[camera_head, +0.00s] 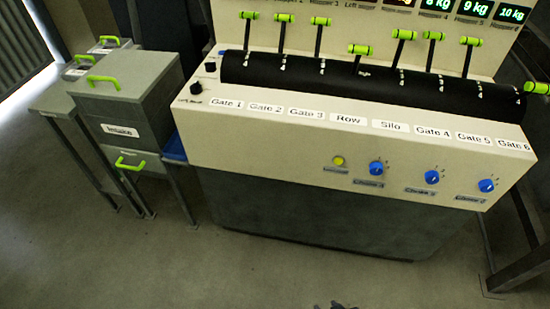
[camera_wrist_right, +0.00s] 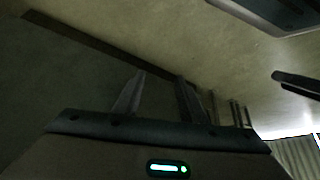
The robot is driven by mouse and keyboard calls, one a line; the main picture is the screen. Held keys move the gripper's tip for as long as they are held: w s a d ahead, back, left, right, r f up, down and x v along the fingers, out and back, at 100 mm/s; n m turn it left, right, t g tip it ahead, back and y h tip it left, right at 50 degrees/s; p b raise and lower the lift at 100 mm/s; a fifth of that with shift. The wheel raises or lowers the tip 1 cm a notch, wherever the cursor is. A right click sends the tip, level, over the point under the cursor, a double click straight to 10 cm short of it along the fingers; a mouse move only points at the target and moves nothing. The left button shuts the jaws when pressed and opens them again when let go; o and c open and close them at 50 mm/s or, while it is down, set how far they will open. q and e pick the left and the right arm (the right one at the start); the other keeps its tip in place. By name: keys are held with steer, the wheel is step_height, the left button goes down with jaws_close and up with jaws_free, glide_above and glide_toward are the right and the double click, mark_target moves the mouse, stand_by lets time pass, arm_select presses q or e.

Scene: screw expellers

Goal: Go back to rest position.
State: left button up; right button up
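My right gripper (camera_wrist_right: 160,85) shows in the right wrist view. Its two fingers stand apart with nothing between them, above bare floor. My left gripper cannot be made out in either view. A small dark shape at the bottom edge of the head view is too cut off to identify. The cream control console (camera_head: 270,145) stands ahead, with a row of green-tipped levers (camera_head: 403,35) on its black curved panel (camera_head: 360,82). Neither gripper shows touching it.
Blue knobs (camera_head: 376,168) and a yellow button (camera_head: 339,161) sit on the console front. Grey boxes with green handles, one a larger box (camera_head: 138,100), stand on tables at the left. The floor (camera_head: 150,260) in front is clear. A dark metal frame (camera_head: 520,265) stands at the right.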

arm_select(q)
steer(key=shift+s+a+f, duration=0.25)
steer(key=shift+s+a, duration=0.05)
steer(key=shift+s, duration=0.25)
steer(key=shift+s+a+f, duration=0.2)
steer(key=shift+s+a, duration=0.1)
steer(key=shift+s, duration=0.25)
arm_select(e)
steer(key=s+a+f+t, duration=0.1)
steer(key=s+f, duration=0.2)
steer(key=f, duration=0.6)
steer(key=shift+s+a+t+y, duration=0.2)
steer(key=shift+a+t+y, duration=0.1)
